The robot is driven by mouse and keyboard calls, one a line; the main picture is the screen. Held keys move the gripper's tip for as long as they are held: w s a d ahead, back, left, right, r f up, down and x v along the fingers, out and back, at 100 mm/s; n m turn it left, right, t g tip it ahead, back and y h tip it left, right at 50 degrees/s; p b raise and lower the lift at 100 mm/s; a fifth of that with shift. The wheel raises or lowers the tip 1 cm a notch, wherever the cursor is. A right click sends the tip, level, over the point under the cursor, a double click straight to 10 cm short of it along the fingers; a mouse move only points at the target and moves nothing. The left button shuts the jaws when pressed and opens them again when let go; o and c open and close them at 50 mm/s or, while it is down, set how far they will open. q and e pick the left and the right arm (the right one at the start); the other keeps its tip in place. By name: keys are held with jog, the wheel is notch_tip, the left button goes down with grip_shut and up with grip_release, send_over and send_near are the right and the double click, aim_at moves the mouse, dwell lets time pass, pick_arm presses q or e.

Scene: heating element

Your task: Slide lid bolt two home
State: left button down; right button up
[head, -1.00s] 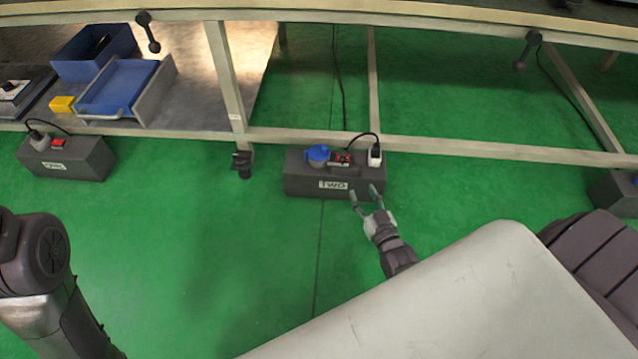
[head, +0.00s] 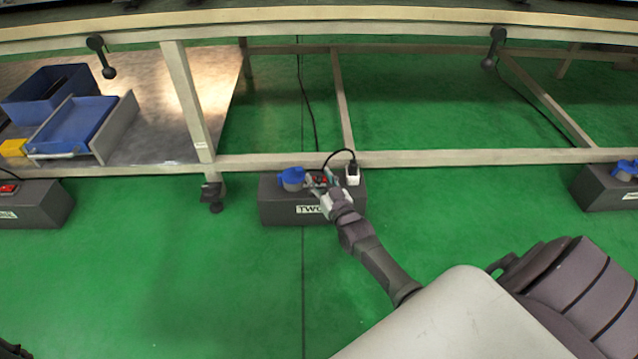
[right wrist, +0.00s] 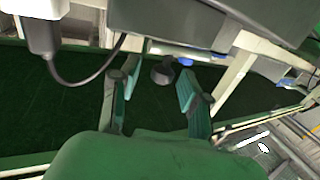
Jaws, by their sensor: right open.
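The grey box marked TWO (head: 285,213) sits on the green floor under the bench rail.
A similar box (head: 45,207) stands at the left and another (head: 605,190) at the right. The bench rail (head: 450,159) runs just behind box TWO. A blue drawer (head: 75,127) and bin (head: 50,92) are on the lower shelf. The floor in front is clear.

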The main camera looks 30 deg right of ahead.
jog(key=shift+w, duration=0.35)
grip_shut()
